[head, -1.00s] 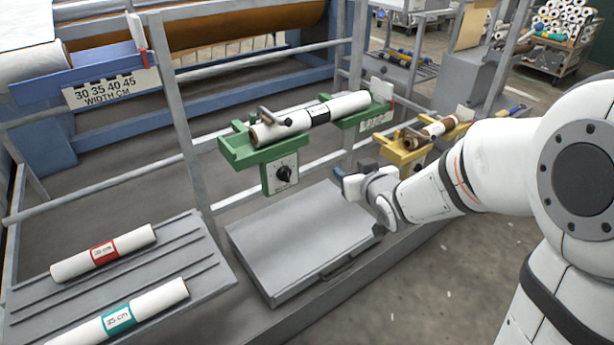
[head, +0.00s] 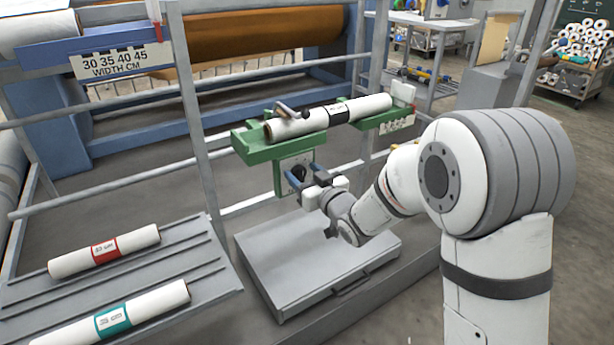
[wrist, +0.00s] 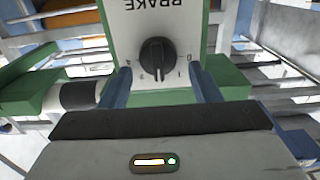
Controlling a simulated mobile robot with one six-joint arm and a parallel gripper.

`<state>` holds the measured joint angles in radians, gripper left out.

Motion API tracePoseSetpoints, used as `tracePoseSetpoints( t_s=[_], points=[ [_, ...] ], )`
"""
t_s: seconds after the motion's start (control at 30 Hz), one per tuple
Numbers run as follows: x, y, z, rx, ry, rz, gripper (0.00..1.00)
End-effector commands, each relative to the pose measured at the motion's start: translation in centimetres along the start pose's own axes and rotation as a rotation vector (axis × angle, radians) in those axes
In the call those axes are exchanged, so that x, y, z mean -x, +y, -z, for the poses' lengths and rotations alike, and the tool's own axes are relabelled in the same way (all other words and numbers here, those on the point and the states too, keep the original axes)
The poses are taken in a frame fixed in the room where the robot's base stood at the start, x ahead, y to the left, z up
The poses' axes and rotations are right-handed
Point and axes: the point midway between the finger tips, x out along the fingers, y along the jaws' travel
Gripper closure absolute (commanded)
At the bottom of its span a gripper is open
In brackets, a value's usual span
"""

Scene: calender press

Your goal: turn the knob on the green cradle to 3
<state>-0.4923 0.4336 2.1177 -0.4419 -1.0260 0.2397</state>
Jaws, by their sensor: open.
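The green cradle (head: 262,152) hangs on the grey rail frame and carries a white roll (head: 355,110) with a black band. Below the roll is its dial plate, marked BRAKE in the wrist view (wrist: 185,22), upside down there. In the head view the knob (head: 299,172) is partly hidden by my gripper. My gripper (head: 304,181) is open in front of the plate. In the wrist view its two blue fingers (wrist: 160,88) stand either side of the knob's lower edge, apart from it.
A grey flat box (head: 310,262) lies below the cradle. A sloped rack (head: 180,262) at the left holds a red-banded roll (head: 70,262) and a teal-banded roll (head: 150,305). Grey rails and posts run behind the cradle.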

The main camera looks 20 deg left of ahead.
Motion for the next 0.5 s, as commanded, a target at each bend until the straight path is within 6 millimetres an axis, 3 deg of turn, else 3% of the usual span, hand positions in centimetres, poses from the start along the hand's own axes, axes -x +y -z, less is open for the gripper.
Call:
tracePoseSetpoints(
  t_s=[0.33,0.5],
  points=[
    [-0.49,0.06,0.03,-0.001,0.0,-0.001,0.44],
    [-0.47,0.08,0.04,0.0,0.0,-0.002,0.58]
  ],
)
